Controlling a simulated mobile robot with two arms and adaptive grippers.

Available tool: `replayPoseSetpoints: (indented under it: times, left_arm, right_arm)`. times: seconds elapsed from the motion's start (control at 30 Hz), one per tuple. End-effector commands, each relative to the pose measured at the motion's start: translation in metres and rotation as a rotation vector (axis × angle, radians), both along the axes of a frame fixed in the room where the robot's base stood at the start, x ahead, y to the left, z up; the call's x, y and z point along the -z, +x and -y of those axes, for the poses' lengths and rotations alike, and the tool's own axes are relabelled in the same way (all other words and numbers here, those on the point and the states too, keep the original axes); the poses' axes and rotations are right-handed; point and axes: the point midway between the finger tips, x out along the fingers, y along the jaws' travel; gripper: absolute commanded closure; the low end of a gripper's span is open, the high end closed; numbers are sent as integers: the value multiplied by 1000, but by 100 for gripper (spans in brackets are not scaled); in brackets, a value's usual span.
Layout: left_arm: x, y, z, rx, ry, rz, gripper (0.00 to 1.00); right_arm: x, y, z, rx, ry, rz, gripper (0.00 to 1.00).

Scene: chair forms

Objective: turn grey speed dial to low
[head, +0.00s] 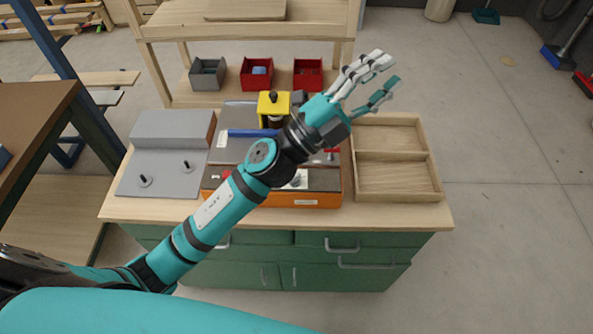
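An orange-based machine with a grey top (318,203) stands on the bench. A red knob (226,175) sits at its left front, and a small white label or plate is near the front middle. I cannot clearly make out the grey speed dial; my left forearm covers part of the machine's front and top. My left gripper (381,76), a hand with pale fingers and a teal thumb, is open and empty. It reaches over the machine, beyond its back right corner, fingers spread to the upper right. My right gripper is not in view.
A yellow-topped part (272,104) stands at the machine's back, with a blue bar (252,133) before it. A grey unit with two black pegs (160,177) is left. An empty divided wooden tray (395,180) is right. Grey and red bins (256,74) stand behind.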

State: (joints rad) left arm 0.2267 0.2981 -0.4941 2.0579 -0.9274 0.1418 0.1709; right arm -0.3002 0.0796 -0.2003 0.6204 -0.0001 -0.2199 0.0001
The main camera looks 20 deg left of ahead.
Motion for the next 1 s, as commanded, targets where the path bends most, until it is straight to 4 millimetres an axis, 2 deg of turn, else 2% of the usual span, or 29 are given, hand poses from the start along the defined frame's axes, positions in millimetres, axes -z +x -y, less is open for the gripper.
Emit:
replayPoseSetpoints:
  times: [0.03,0.07,0.13,0.2,0.27,0.33,0.37,0.4,0.47,0.5,0.57,0.6,0.7,0.8,0.9,1.0]
  left_arm:
    - [-8,-12,24,86,106,116,66]
    - [-7,-21,38,143,175,180,66]
    - [2,-40,65,270,347,315,66]
    - [23,-55,83,394,540,427,66]
    - [47,-62,90,494,718,503,66]
    - [80,-64,85,602,939,563,66]
    - [94,-62,80,646,1039,579,66]
    - [112,-57,68,700,1174,591,66]
    - [135,-46,44,772,1381,583,66]
    - [147,-37,23,812,1518,562,66]
    - [158,-22,-11,861,1708,512,66]
    - [161,-14,-33,884,1823,468,66]
    - [160,4,-84,920,2052,345,66]
    - [152,12,-117,935,2191,241,66]
    - [149,15,-133,941,2253,184,66]
    - [154,15,-137,945,2266,169,66]
  right_arm:
    - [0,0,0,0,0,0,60]
    - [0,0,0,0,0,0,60]
    - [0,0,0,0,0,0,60]
    - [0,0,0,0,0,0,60]
    - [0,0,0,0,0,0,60]
    - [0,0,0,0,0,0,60]
    - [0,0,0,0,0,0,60]
    - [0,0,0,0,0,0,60]
    - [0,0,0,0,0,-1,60]
    - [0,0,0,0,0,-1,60]
    - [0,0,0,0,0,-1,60]
    - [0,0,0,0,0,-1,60]
    - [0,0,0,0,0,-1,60]
    - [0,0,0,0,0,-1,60]
    - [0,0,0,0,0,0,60]
    - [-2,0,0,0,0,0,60]
